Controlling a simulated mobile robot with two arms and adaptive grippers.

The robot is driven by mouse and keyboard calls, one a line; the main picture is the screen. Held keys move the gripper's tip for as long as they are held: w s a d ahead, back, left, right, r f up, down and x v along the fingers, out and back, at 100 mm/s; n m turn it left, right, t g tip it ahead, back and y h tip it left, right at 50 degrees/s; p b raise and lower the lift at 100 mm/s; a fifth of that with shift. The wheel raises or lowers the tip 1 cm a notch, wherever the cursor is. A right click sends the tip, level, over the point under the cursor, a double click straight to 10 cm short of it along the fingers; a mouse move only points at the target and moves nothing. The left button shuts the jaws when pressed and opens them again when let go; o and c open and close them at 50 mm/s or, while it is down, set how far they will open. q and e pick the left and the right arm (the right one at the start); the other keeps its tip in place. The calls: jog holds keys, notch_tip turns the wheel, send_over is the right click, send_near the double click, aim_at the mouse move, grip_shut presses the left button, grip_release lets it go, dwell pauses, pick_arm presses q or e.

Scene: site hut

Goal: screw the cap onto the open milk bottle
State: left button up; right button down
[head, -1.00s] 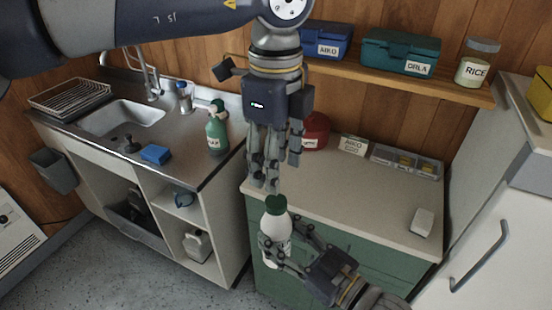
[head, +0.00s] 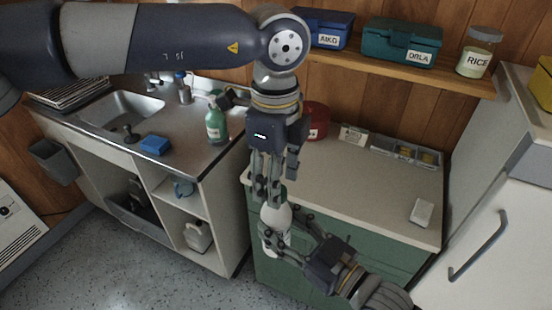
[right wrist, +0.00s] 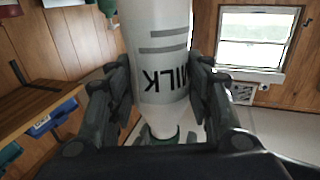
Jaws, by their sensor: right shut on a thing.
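The white milk bottle (head: 275,222) stands upright in my right gripper (head: 288,240), in front of the green cabinet. My right gripper is shut on its body. The right wrist view shows the bottle (right wrist: 160,60) upside down, its MILK label between my right fingers (right wrist: 165,95). My left gripper (head: 268,195) points down at the bottle's top. Its fingers overlap the cap and hide most of it; whether they grip it cannot be told.
The counter (head: 370,190) behind has a white block (head: 421,212), a red container (head: 315,120) and a divided tray (head: 405,152). A sink unit with a green spray bottle (head: 216,122) and blue sponge (head: 155,145) is at left. A shelf (head: 400,72) with boxes hangs above.

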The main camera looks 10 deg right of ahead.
pick_arm(q)
jog(key=shift+f, duration=0.9)
